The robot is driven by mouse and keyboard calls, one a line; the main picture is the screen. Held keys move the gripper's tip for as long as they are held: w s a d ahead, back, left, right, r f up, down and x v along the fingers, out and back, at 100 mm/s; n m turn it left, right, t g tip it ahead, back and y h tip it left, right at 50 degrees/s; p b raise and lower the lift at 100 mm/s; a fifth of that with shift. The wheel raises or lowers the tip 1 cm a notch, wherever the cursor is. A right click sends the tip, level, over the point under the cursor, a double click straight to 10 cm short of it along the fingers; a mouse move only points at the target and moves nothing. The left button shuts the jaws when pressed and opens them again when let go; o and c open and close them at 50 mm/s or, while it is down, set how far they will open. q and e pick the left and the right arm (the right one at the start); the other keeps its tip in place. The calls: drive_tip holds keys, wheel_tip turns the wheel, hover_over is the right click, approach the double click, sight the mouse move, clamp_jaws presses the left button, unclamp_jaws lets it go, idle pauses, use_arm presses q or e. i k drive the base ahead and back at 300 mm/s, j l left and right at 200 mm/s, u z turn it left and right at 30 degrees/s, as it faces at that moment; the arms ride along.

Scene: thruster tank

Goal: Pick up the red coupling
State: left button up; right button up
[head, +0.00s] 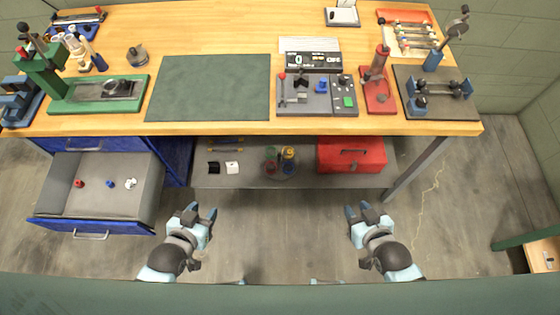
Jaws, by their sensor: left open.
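A small red coupling (79,183) stands on the floor of the open drawer (62,205), at its left side. A small blue piece (110,184) and a white piece (131,183) stand to its right in the same drawer. My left gripper (201,210) is open and empty, to the right of the drawer and apart from it. My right gripper (358,210) looks open and empty, in front of the bench's lower shelf, far from the coupling.
The wooden bench (200,40) runs above, with a green mat (210,88), a green press (45,65) and a grey control panel (318,95). The lower shelf (210,180) holds a red toolbox (350,155). The floor between my grippers is clear.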

sight(79, 183)
drive_tip(key=i+j+u, duration=0.1)
drive_tip(key=u, duration=1.95)
drive_tip(key=j+u, duration=0.1)
drive_tip(key=u, duration=0.55)
drive_tip(key=i+j+u, duration=0.2)
drive_tip(key=j, duration=0.3)
drive_tip(key=i+j+u, duration=0.2)
drive_tip(key=i+j, duration=0.3)
drive_tip(key=i, duration=0.4)
drive_tip(key=i+j+z, duration=0.15)
drive_tip(key=i, duration=0.35)
drive_tip(key=i+j, duration=0.15)
drive_tip(key=i, duration=0.35)
drive_tip(key=i+l+z, duration=0.1)
drive_tip(key=i+z, duration=0.2)
drive_tip(key=z, duration=0.2)
drive_tip(key=i+j+z, duration=0.1)
drive_tip(key=i+z, duration=0.35)
drive_tip(key=i+j+z, duration=0.1)
drive_tip(key=z, duration=0.4)
drive_tip(key=i+z, duration=0.25)
drive_tip(key=z, duration=0.15)
drive_tip(key=i+z, duration=0.25)
drive_tip(key=z, duration=0.2)
drive_tip(key=i+j+z, duration=0.2)
drive_tip(key=z, duration=0.2)
